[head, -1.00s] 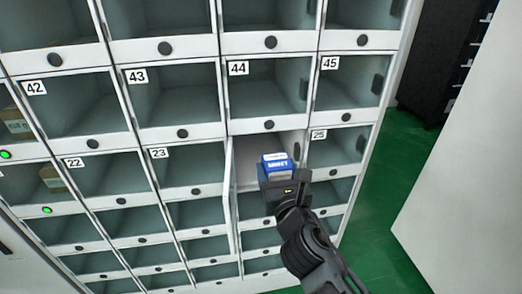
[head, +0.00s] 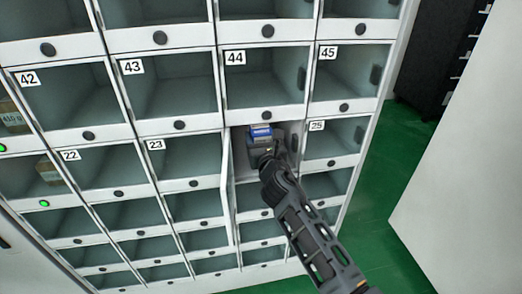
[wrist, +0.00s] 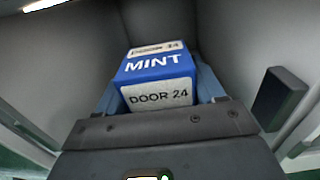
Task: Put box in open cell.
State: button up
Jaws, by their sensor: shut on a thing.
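The box (wrist: 156,66) is blue with white "MINT" lettering and a white "DOOR 24" label. In the wrist view it sits between the fingers of my gripper (wrist: 160,92), which is shut on it. In the head view the box (head: 261,132) is small, just beyond my gripper (head: 262,142). Both are in the mouth of the open cell (head: 241,165), below cell 44 and between cells 23 and 25. In the wrist view the cell's grey walls (wrist: 235,40) stand around the box. The box's underside and the cell floor under it are hidden.
The open cell's door (head: 226,190) is swung out along its left side. Closed clear-fronted cells with round dark knobs surround it. Cells at the far left hold brown cartons (head: 47,170) beside green lights. Green floor (head: 370,180) and a white panel (head: 450,180) lie to the right.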

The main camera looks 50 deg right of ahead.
notch_tip(320, 180, down, 3)
jog(key=shift+f+b, duration=0.1)
jog(key=shift+b, duration=0.6)
jog(key=shift+w+d+f, duration=0.1)
jog(key=shift+w, duration=0.05)
jog(key=shift+f, duration=0.1)
jog(key=o, duration=1.1)
jog(key=v, duration=1.2)
jog(key=shift+b, duration=0.3)
